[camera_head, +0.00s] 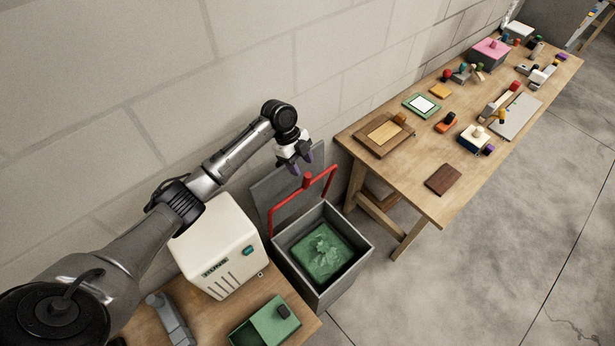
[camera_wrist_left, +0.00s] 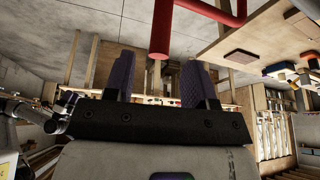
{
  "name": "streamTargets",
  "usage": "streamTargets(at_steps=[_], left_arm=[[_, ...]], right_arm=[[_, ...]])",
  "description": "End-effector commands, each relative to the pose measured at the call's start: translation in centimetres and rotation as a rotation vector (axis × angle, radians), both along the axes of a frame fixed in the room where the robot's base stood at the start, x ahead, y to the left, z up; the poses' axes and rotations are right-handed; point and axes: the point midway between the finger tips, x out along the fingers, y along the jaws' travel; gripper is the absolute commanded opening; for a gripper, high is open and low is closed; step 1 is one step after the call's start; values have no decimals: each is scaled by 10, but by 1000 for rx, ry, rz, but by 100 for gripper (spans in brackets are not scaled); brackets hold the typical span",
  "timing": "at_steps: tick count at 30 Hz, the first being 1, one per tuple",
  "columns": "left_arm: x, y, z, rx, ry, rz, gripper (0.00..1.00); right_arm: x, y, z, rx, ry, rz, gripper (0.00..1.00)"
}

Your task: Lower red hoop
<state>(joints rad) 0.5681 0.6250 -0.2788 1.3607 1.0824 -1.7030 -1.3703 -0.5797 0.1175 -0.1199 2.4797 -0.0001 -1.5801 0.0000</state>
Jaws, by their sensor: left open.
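The red hoop (camera_head: 322,179) stands raised over the open grey bin (camera_head: 345,275), its top bar above the bin's far edge. A red knob (camera_head: 307,181) sits on the top bar. My left gripper (camera_head: 301,164) is open and empty, just above and behind the knob, with dark purple finger pads. In the left wrist view the red knob (camera_wrist_left: 160,35) shows beyond the gap between the fingers (camera_wrist_left: 158,82), and part of the red hoop (camera_wrist_left: 212,9) shows at the top. I cannot tell whether the fingers touch the knob. My right gripper is not in view.
The bin holds a green bag-like lining (camera_head: 322,250), and a grey lid (camera_head: 268,190) leans behind it. A cream heater box (camera_head: 218,245) stands left of the bin. A long wooden table (camera_head: 425,205) with several small objects stands to the right. The block wall is close behind.

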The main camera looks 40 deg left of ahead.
Motion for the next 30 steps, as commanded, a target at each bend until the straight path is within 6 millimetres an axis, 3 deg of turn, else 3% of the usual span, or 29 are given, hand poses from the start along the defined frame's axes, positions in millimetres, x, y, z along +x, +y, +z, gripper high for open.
streamTargets(at_steps=[6,12,26,30], left_arm=[[1,-14,-33,0,2,0,51],[2,-21,-51,0,1,0,51],[3,-24,-59,2,0,1,51],[3,-24,-59,2,0,1,40]], right_arm=[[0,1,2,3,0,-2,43],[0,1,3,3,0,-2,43],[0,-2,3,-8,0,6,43],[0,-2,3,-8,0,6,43]])
